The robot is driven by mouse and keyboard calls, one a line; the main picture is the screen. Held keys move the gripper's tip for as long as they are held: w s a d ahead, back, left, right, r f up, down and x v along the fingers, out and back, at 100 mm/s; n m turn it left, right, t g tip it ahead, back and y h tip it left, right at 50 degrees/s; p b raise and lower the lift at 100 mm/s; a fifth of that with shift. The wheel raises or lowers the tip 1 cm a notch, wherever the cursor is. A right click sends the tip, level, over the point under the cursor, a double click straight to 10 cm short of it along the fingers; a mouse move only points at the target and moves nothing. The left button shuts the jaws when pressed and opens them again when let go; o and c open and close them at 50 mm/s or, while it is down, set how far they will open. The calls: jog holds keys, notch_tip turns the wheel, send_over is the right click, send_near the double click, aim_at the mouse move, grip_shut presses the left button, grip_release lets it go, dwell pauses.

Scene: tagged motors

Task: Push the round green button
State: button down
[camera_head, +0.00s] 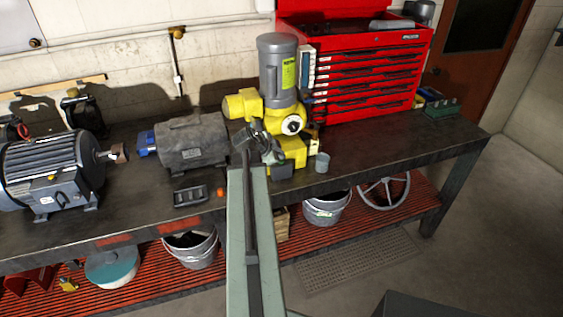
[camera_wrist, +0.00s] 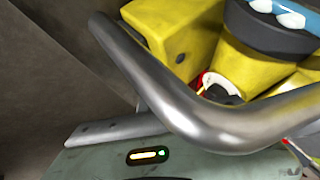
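I cannot make out a round green button in either view. A yellow and grey motor unit (camera_head: 280,75) stands on the bench in the head view, with a round white-rimmed dark part (camera_head: 291,124) on its side. My gripper (camera_head: 265,145) is at the end of my grey-green arm, in front of the unit's lower part and hiding some of it. In the wrist view, yellow housing (camera_wrist: 165,30) fills the top, close by. A bent silver bar crosses in front of it, with a white and red round part partly hidden behind. The fingertips are unclear.
A dark bench (camera_head: 345,170) carries a grey motor (camera_head: 190,142), a black motor (camera_head: 50,170), a small grey cup (camera_head: 322,162), a black tray (camera_head: 190,195) and a red tool chest (camera_head: 365,70). Buckets (camera_head: 326,208) and a handwheel (camera_head: 384,190) are below. Floor is clear at right.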

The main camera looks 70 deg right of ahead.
jog(key=shift+s+a+f+b, duration=0.1)
jog(key=shift+a+f+b, duration=0.25)
jog(key=shift+f+b, duration=0.35)
dwell(0.9)
jog(key=shift+r, duration=0.2)
jog(key=shift+w+d+r+p, duration=0.25)
jog(key=shift+d+r+p, duration=0.05)
jog(key=shift+r+p, duration=0.1)
jog(key=shift+w+d, duration=0.2)
jog(key=shift+r, duration=0.1)
jog(key=shift+d+r+p, duration=0.15)
jog(key=shift+r+p, duration=0.3)
jog(key=shift+p, duration=0.2)
notch_tip(320, 180, up, 5)
jog(key=p, duration=0.5)
jog(key=shift+d, duration=0.15)
jog(key=shift+f, duration=0.1)
dwell(0.9)
